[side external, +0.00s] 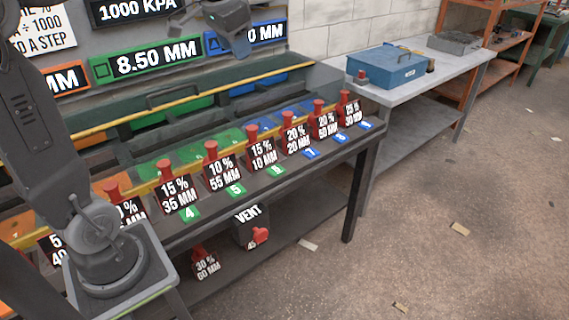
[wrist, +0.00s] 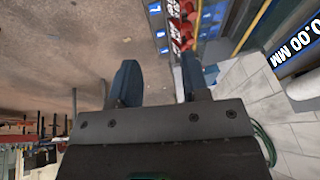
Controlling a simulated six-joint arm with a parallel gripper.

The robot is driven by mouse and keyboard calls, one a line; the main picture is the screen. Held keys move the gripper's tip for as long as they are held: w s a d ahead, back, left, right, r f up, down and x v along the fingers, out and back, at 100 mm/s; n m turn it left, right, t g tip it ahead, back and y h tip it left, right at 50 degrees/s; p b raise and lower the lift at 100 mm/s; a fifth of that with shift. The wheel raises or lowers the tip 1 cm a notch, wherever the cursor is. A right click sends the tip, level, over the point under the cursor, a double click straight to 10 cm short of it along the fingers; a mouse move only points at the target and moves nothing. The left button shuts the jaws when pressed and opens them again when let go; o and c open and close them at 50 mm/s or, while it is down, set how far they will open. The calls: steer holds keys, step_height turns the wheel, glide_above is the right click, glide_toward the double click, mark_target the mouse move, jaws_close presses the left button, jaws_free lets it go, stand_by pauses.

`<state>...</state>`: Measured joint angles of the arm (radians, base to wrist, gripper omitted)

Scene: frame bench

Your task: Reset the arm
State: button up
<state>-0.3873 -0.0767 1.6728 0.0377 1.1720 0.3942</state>
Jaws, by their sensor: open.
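My gripper (wrist: 158,82) shows in the wrist view with its two blue-tipped fingers apart and nothing between them. In the side view, a dark part at the end of my arm (side external: 232,22) hangs at the top edge, in front of the wall signs and above the bench; its fingers are not clear there. A row of black blocks with red knobs stands along the bench's front, such as the "10% 55 MM" block (side external: 223,172) and the "25% 30 MM" block (side external: 350,108). My gripper is well above them and touches none.
The bench (side external: 270,185) has numbered green and blue tags on its front edge. A "VENT" block (side external: 251,228) and a "30% 60 MM" block (side external: 205,263) are on the lower shelf. A blue toolbox (side external: 388,68) stands on a grey table. The floor at right is mostly clear.

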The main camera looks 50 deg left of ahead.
steer(key=s+d+f+t+h, duration=0.1)
steer(key=s+d+f, duration=0.4)
steer(key=s+d, duration=0.2)
steer(key=s+d+f+h, duration=0.1)
steer(key=s+d+f, duration=0.4)
steer(key=s+d, duration=0.3)
steer(key=shift+s+d+f+t, duration=0.3)
steer(key=shift+s+f+t, duration=0.1)
steer(key=shift+s, duration=0.65)
